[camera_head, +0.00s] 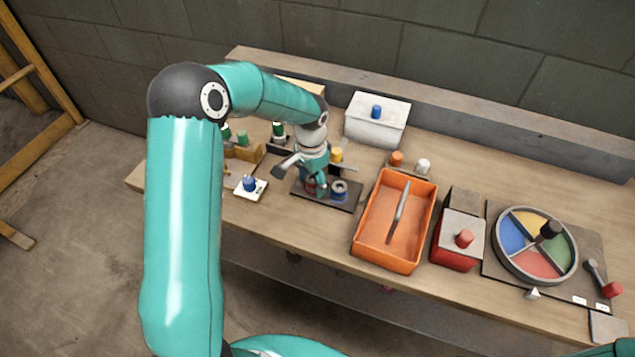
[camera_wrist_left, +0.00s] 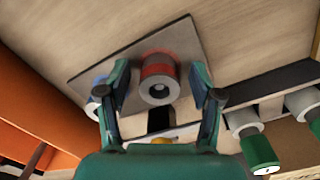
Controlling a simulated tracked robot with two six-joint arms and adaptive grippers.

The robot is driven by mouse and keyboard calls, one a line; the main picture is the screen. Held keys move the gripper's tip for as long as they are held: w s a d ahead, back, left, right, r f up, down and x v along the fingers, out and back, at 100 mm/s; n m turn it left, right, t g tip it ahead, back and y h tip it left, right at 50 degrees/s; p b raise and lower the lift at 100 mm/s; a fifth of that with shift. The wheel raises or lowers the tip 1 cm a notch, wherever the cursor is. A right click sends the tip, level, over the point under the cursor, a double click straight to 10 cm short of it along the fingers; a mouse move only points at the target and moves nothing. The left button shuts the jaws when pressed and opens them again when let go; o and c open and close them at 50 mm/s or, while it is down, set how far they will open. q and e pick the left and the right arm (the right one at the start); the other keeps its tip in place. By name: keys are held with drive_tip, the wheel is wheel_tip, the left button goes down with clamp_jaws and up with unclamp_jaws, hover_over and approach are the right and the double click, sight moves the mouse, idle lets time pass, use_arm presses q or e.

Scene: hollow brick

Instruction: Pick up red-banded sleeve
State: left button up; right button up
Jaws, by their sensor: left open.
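The red-banded sleeve (camera_wrist_left: 158,72) is a grey hollow cylinder with a red band, standing on a dark plate (camera_wrist_left: 187,35) in the left wrist view. In the head view the plate (camera_head: 348,204) is on the workbench, and only a bit of the sleeve (camera_head: 310,187) shows behind my gripper. My left gripper (camera_wrist_left: 159,68) is open, with a finger on either side of the sleeve and visible gaps between; it also shows in the head view (camera_head: 314,178). A blue-banded sleeve (camera_head: 339,191) stands right of it on the plate. My right gripper is not in view.
An orange tray (camera_head: 362,240) with a grey tool is right of the plate. A white box (camera_head: 376,124) with a blue knob stands behind. A white pad (camera_head: 243,193) with a blue knob is at left. A four-coloured dial (camera_head: 536,245) is far right.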

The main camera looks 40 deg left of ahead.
use_arm(q)
clamp_jaws()
idle(0.3)
